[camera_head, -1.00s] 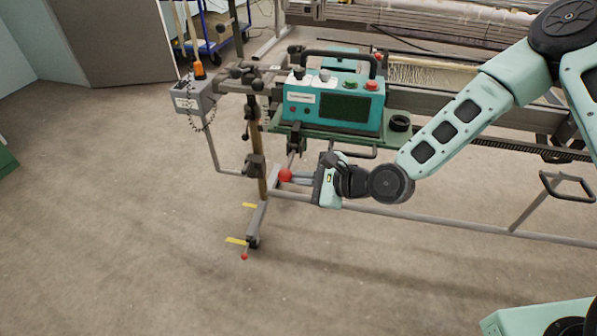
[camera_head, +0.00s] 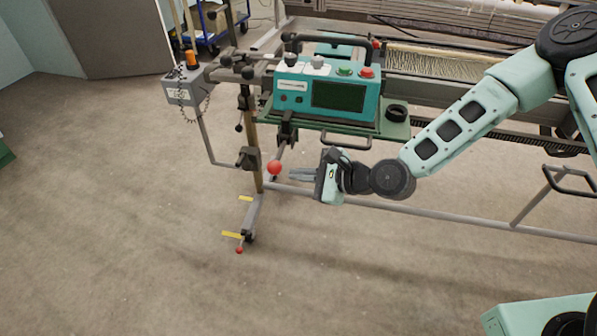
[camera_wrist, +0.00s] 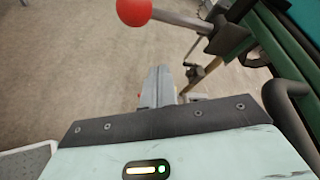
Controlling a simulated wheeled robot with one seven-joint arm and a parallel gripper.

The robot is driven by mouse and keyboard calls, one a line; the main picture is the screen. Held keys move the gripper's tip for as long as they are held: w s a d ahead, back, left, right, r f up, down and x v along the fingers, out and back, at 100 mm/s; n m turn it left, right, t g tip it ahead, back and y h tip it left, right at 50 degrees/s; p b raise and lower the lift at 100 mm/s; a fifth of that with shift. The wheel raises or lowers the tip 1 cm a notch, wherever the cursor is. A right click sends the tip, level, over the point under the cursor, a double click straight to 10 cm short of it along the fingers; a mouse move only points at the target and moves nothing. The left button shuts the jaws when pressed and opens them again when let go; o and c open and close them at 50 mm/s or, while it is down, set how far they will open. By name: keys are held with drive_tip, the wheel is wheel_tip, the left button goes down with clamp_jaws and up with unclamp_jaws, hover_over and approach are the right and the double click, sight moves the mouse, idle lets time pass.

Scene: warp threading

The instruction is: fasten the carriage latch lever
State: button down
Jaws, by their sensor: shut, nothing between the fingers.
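The latch lever is a thin grey rod (camera_wrist: 182,19) ending in a red ball knob (camera_head: 274,168). It hangs down from a dark bracket (camera_head: 286,128) under the left end of the teal carriage (camera_head: 327,92). In the wrist view the red knob (camera_wrist: 134,9) is at the top edge, and the rod runs right to a dark pivot. My gripper (camera_head: 291,174) is just right of the knob, apart from it. Its fingers (camera_wrist: 158,72) are closed together and empty, pointing left in the head view. I cannot tell whether the latch is engaged.
A green shelf (camera_head: 395,130) with a black handle loop (camera_head: 346,141) lies above my gripper. The grey stand post (camera_head: 257,180) and a long lower rail (camera_head: 420,210) are close by. A grey box (camera_head: 184,93) stands at the left. Open floor is in front.

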drive_tip(key=v, duration=0.8)
drive_tip(key=shift+s+r, duration=0.35)
drive_tip(key=shift+s, duration=0.05)
drive_tip(key=s+d+r+n+g+h+p, duration=0.25)
drive_tip(key=s+n+g+h, duration=0.3)
drive_tip(key=s+n, duration=0.55)
drive_tip(key=s+d+r+n+h+p, duration=0.1)
drive_tip(key=s+r+n+h+p, duration=0.1)
drive_tip(key=s+r+n, duration=0.3)
drive_tip(key=s+d+r+n+h+p, duration=0.2)
drive_tip(key=s+r+n+h, duration=0.2)
drive_tip(key=r+n, duration=0.4)
wheel_tip(320, 180, up, 4)
drive_tip(key=shift+s+r+n+g, duration=0.15)
drive_tip(key=shift+s+n+g, duration=0.15)
drive_tip(key=shift+s+g, duration=0.25)
